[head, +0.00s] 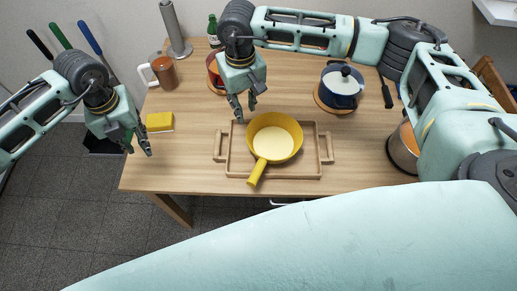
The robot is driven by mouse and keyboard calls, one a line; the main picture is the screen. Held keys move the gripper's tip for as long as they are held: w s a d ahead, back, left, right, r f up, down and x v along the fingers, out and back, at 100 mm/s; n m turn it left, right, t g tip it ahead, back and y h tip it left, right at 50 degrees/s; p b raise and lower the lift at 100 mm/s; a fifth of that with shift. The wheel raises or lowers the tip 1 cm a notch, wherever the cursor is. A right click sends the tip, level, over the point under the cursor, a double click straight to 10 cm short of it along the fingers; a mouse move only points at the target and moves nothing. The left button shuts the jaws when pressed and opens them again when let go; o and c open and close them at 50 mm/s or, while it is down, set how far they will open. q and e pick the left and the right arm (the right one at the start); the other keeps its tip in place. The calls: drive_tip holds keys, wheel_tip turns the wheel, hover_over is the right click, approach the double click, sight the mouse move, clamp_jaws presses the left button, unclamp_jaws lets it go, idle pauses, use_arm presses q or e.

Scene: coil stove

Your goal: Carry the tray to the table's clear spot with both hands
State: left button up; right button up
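The wooden tray (300,172) lies flat on the table near its front edge, with a handle at its left end and one at its right end. A yellow pan (275,141) with a yellow handle sits on the tray, its handle pointing to the front and over the tray's front rim. My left gripper (139,150) hangs over the table's left edge, apart from the tray, its fingers slightly spread and empty. My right gripper (246,112) is above the tray's back left corner, fingers apart and empty, not touching the tray.
On the wooden table (182,120) are a yellow sponge (160,121), a brown mug (164,73), a red pot (215,75), a blue pot (341,88) on a round board, and a steel pot (404,149) at right. A paper towel holder (177,33) and a green bottle (213,31) stand behind.

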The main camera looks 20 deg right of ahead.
wheel_tip(320, 180, up, 12)
drive_tip(key=shift+d, duration=0.15)
idle(0.3)
idle(0.5)
